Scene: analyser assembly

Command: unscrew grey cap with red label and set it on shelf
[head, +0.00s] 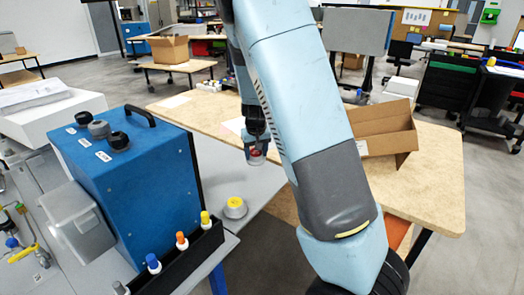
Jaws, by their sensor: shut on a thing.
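My gripper (257,146) points down in the middle of the view, above the gap between the grey bench and the wooden table. It is shut on a small grey piece with red on it, which looks like the grey cap with red label (256,157). The cap is small in this view and partly covered by the fingers. The blue analyser box (150,185) stands at left with a black handle and several dark knobs or caps (99,128) on top, beside white labels. I cannot tell which surface is the shelf.
A black rack (185,262) with white tubes capped yellow, orange and blue stands along the analyser's front. A yellow-topped round piece (235,207) sits on the grey bench. An open cardboard bin (385,130) stands on the wooden table (435,185). My arm hides the middle of that table.

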